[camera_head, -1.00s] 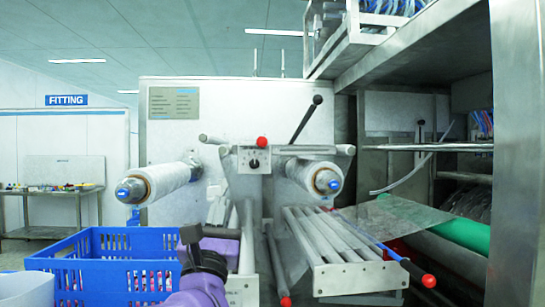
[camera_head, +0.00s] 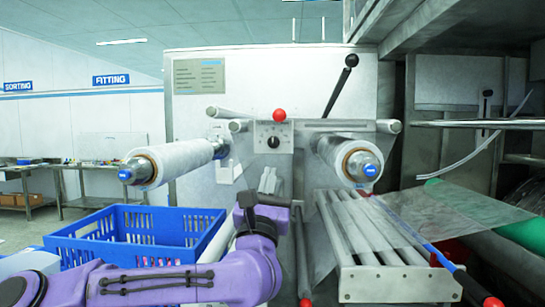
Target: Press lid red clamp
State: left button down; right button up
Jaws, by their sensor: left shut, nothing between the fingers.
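A round red knob (camera_head: 279,115) sits on top of a small grey control box (camera_head: 272,138) with a black dial, at the middle of the machine. Red ends also show on a black-and-red handle (camera_head: 493,303) at lower right. I cannot tell which red part is the lid clamp. My left arm is purple and comes in from the lower left. My left gripper (camera_head: 272,199) is dark, shut and empty, below the control box and left of the roller frame. It looks apart from the red knob. Its fingertips are small and hard to make out. My right gripper is not in view.
Two film rolls (camera_head: 174,160) (camera_head: 352,160) stick out from the machine on either side of the control box. A slatted metal roller frame (camera_head: 372,240) stands at lower right. A blue crate (camera_head: 140,232) stands behind my left arm. A black lever (camera_head: 341,85) rises above.

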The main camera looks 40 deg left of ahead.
aim_at(283, 118)
pick_arm(q)
jog(key=w+a+r+p, duration=0.3)
jog(key=w+r+p, duration=0.3)
jog(key=r, duration=0.3)
jog(key=shift+w+p, duration=0.25)
jog(key=shift+p, duration=0.15)
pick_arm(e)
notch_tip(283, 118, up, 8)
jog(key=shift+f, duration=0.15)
pick_arm(q)
jog(key=shift+w, duration=0.1)
